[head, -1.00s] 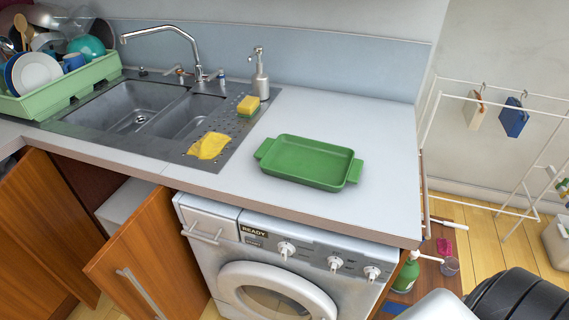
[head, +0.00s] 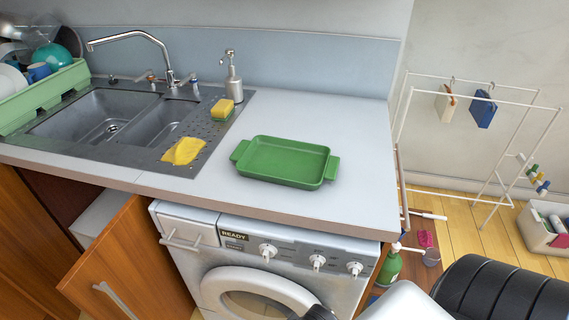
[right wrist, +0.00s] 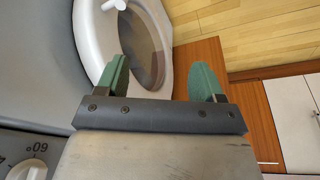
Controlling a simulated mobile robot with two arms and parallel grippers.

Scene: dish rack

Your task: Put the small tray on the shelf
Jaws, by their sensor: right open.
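The small tray (head: 286,161) is green and rectangular, with a handle at each short end. It lies flat and empty on the white counter (head: 345,125), right of the sink. My right gripper (right wrist: 158,78) is open and empty, its green fingertips apart in front of the washing machine door in the right wrist view. It is away from the tray. My left gripper is not in view. I cannot tell which surface is the shelf.
The washing machine (head: 268,250) stands under the counter. A wooden cabinet door (head: 125,265) hangs open at left. A soap dispenser (head: 234,82), sponge (head: 222,109) and yellow cloth (head: 184,151) are by the sink. A drying rack (head: 468,192) stands right.

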